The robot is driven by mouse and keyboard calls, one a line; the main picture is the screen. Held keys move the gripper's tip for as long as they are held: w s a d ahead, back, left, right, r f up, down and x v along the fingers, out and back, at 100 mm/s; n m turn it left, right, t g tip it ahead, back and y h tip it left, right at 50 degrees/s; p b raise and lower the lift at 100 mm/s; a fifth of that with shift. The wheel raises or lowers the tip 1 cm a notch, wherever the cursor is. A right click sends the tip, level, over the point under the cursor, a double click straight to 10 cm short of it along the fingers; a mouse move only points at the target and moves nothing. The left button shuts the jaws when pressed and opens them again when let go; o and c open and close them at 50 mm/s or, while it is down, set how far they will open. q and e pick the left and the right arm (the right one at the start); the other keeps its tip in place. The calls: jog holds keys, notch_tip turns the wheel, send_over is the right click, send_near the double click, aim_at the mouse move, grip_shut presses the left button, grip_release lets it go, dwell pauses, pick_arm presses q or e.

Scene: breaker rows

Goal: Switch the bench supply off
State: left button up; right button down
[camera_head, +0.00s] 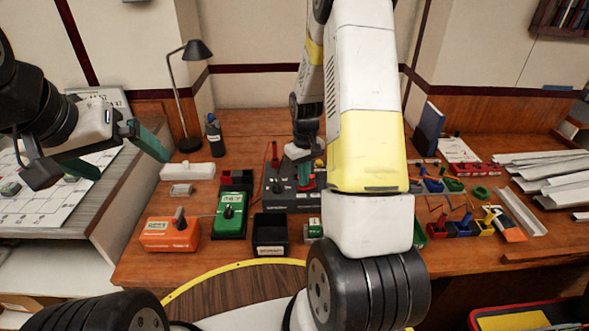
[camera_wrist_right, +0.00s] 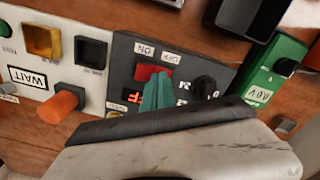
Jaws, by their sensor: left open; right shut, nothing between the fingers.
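The bench supply, a dark grey box (camera_head: 284,188), sits mid-bench; my right arm covers part of it. In the right wrist view its dark panel (camera_wrist_right: 122,66) appears upside down, with a red switch (camera_wrist_right: 147,72) beside ON and OFF labels, a black knob (camera_wrist_right: 206,86) and partly covered red display marks. My right gripper (camera_wrist_right: 157,92) is shut and empty, its green fingertips over the panel at the red switch's edge; contact cannot be told. It also shows over the supply in the head view (camera_head: 306,177).
An orange box (camera_head: 168,235), a green meter (camera_head: 231,212) and a black bin (camera_head: 270,240) stand near the supply. A white panel (camera_wrist_right: 25,75) with an orange knob (camera_wrist_right: 62,103) adjoins it. A lamp (camera_head: 186,100) stands behind; small coloured bins (camera_head: 460,228) are at right.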

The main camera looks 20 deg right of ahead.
notch_tip(320, 180, up, 7)
dwell(0.7)
dwell(0.3)
jog(key=s+a+r+m+t+y, duration=0.1)
jog(key=s+a+r+t, duration=0.15)
jog(key=s+r, duration=0.6)
jog(key=s+a+r+m+t, duration=0.15)
jog(key=s+a+r, duration=0.3)
jog(key=r, duration=0.75)
jog(key=s+a+r+t+y, duration=0.1)
jog(key=s+a+r+t, duration=0.1)
jog(key=s, duration=0.7)
jog(key=shift+a+r, duration=0.2)
jog(key=shift+r, duration=0.15)
